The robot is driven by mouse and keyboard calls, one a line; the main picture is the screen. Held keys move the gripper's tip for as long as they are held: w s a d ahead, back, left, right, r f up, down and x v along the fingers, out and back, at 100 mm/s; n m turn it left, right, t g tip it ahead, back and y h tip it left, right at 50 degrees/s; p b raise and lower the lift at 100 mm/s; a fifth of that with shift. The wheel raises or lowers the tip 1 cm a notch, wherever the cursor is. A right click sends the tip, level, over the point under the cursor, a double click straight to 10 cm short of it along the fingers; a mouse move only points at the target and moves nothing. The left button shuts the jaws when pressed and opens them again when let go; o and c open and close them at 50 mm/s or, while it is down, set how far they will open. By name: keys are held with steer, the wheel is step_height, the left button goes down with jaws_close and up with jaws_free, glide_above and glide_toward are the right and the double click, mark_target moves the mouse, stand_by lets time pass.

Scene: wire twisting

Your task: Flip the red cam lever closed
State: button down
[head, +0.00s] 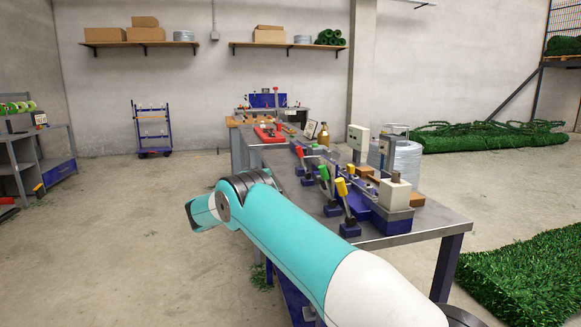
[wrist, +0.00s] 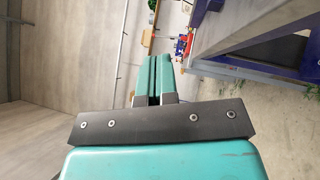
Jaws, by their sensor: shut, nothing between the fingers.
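The red cam lever (head: 300,152) has a red knob and stands on the bench, the farthest in a row with a green lever (head: 324,173) and a yellow lever (head: 341,187). It looks raised and slightly tilted, but it is too small to tell its exact position. My gripper (wrist: 156,70) is shut and empty in the wrist view, with its two teal fingers together. It is away from the lever, touching nothing I can see. In the head view my arm reaches across the front of the bench, and the gripper itself cannot be made out.
The metal workbench (head: 400,232) carries blue fixtures, a white block (head: 394,194) and a brass bottle (head: 323,134). A bench edge and leg show at upper right in the wrist view.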

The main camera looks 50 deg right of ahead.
mark_target(303, 159)
steer(key=shift+s, duration=0.1)
steer(key=d+r+p, duration=0.2)
steer(key=d+r, duration=0.1)
steer(key=d, duration=0.9)
steer(key=shift+w+d+r, duration=0.3)
steer(key=shift+d, duration=0.05)
